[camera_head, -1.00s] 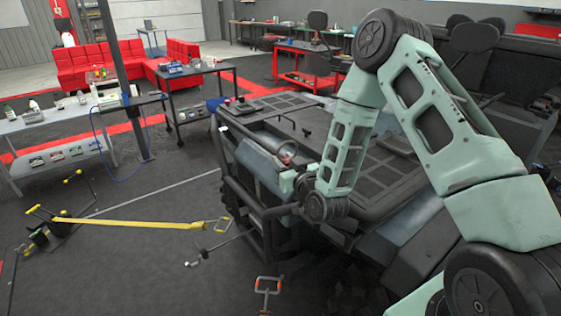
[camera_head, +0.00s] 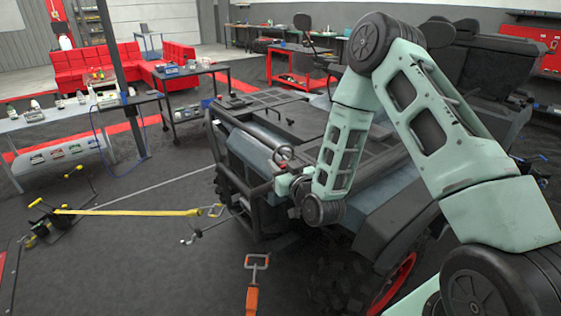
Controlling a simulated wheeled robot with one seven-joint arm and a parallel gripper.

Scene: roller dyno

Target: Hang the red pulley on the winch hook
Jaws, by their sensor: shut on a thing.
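My gripper (camera_head: 284,166) is in front of the dark off-road vehicle, above its front bumper bars. It appears small in this view and its fingers are partly hidden by my wrist. It is shut on a small round thing with red on it, which looks like the red pulley (camera_head: 281,153). The pulley is held up against the view of the vehicle's hood, and I cannot tell whether it touches it. A small metal hook (camera_head: 188,240) shows at the end of a line or rod at the vehicle's front, low and left of my gripper. It looks like the winch hook.
The vehicle (camera_head: 262,140) fills the middle, with a front bar frame (camera_head: 232,183). A yellow strap (camera_head: 130,211) runs left to a floor stand (camera_head: 48,218).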

